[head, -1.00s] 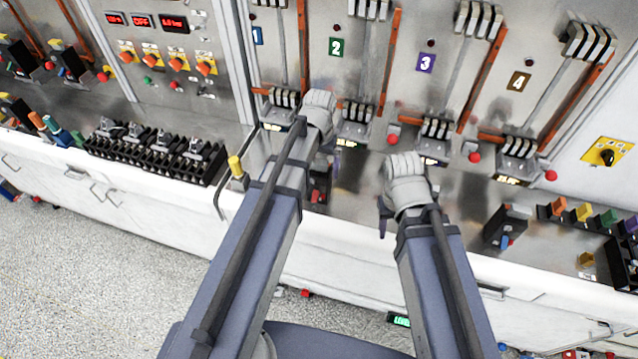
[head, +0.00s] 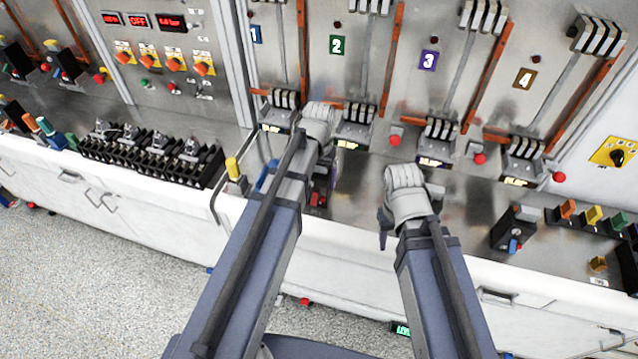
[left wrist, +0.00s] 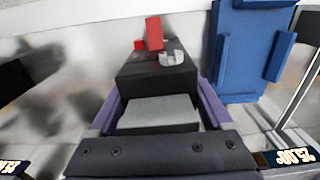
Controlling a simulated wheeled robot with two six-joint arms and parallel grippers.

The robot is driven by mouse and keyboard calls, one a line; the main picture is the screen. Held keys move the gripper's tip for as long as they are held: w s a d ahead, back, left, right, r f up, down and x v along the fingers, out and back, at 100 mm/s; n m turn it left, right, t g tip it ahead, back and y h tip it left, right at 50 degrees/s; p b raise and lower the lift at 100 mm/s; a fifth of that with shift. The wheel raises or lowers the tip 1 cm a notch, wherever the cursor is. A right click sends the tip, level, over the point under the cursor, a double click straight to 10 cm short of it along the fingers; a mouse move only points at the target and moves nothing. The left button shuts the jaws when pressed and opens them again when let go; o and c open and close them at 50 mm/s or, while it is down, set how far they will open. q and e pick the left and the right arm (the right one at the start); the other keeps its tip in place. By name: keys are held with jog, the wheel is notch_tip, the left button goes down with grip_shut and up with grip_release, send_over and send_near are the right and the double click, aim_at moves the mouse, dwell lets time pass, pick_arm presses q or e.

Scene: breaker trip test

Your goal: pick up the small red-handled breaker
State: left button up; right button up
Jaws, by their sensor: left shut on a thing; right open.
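The small red-handled breaker is a dark block with a red lever on top. In the left wrist view the breaker (left wrist: 158,70) sits between the purple fingers of my left gripper (left wrist: 155,108), which is shut on it. In the head view the breaker (head: 317,199) shows only partly beside my left gripper (head: 322,185), low over the metal counter; the wrist hides much of it. I cannot tell whether it touches the counter. My right gripper (head: 384,225) is open and empty, over the counter's front part, largely hidden by its own wrist.
A blue-handled breaker (head: 514,228) stands on the counter at right. A blue piece (left wrist: 252,50) is close beside the held breaker. A rail with a yellow-topped post (head: 234,168) stands left. Numbered switch panels rise behind.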

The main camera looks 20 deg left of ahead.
pick_arm(q)
grip_shut()
jog(key=shift+r, duration=0.15)
dwell(0.4)
notch_tip(320, 180, up, 10)
jog(key=p, duration=1)
jog(key=shift+f, duration=0.2)
